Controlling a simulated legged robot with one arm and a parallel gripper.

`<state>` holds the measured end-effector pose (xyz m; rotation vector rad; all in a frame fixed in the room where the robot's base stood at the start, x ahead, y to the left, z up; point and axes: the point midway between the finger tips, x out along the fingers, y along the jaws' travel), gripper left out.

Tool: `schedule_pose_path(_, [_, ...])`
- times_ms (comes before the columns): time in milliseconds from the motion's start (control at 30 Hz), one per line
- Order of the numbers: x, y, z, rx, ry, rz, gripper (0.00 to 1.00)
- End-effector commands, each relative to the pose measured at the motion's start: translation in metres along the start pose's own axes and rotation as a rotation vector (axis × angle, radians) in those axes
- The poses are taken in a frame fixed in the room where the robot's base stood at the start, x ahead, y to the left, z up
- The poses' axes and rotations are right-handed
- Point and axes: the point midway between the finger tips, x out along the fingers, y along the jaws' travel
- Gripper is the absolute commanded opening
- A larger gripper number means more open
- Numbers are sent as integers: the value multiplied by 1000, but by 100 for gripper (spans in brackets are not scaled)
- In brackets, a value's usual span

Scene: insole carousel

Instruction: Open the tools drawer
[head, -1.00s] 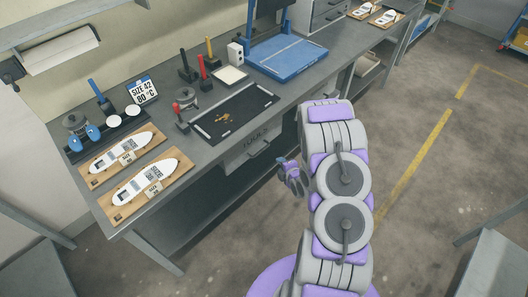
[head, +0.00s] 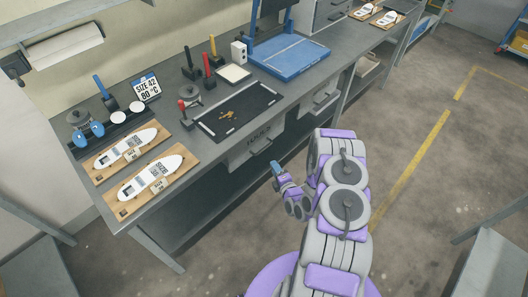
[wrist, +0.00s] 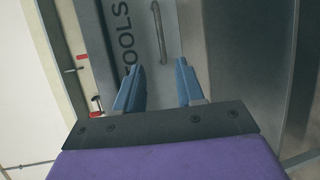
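The tools drawer (head: 240,158) is a grey front under the workbench's front edge, marked TOOLS, and it looks shut. Its bar handle shows in the wrist view (wrist: 158,32), beside the TOOLS lettering (wrist: 127,35). My gripper (head: 276,166) is just in front of and below the drawer in the head view. In the wrist view its two blue fingers (wrist: 158,85) are apart with nothing between them. The handle lies ahead of the gap between the fingertips, with no visible contact.
The grey workbench (head: 215,146) carries a black tray (head: 250,98), insoles on wooden boards (head: 152,178) and a blue platform (head: 290,58). Another handled drawer (head: 322,97) is to the right. A lower shelf (head: 205,211) runs beneath.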

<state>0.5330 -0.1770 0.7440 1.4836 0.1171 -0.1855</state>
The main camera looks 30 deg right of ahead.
Motion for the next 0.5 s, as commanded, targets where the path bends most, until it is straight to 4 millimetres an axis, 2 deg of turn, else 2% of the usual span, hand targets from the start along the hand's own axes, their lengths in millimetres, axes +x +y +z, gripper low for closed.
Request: schedule_pose_path(500, [92, 0, -4, -8, 1, 4, 38])
